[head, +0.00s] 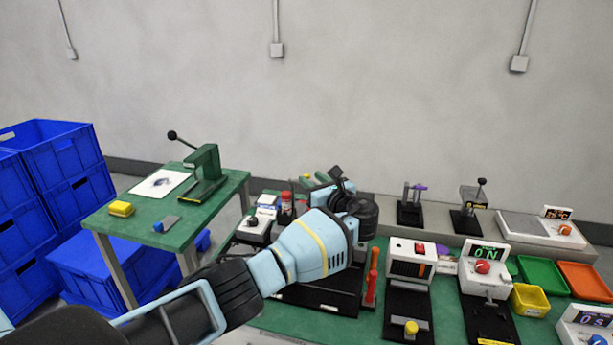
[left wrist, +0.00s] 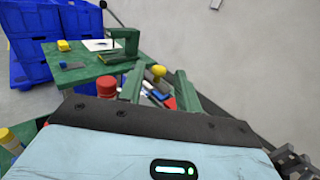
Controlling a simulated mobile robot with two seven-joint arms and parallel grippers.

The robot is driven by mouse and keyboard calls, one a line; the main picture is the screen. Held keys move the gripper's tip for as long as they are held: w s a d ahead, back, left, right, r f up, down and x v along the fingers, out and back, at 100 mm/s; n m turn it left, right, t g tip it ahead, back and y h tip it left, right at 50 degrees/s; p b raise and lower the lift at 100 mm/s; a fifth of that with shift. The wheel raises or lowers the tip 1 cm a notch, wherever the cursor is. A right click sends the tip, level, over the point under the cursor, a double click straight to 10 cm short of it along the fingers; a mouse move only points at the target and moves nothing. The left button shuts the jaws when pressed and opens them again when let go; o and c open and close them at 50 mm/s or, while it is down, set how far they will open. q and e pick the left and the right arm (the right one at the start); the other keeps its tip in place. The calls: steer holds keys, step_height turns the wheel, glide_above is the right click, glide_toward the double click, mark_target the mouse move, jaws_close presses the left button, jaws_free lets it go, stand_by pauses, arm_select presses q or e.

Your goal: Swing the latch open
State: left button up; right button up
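My left gripper (head: 323,180) reaches over the back of the green bench, with its wrist hiding much of what lies under it. In the left wrist view its two green fingers (left wrist: 162,92) stand apart, with a gap between them. A yellow knob (left wrist: 158,71) and blue, white and red parts show beyond the gap; I see no contact. No part is clearly recognisable as the latch. A red upright handle (head: 372,277) stands beside a black base (head: 318,300) under my forearm, partly hidden. My right gripper is not in view.
A red-capped bottle (head: 287,203) stands left of my wrist. Devices with a red switch (head: 420,248) and a red button (head: 482,267) stand to the right, near yellow (head: 530,300), green and orange trays. A side table (head: 150,230) and blue crates (head: 60,150) are at left.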

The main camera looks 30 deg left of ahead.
arm_select(q)
steer(key=v, duration=0.4)
steer(key=shift+d, duration=0.15)
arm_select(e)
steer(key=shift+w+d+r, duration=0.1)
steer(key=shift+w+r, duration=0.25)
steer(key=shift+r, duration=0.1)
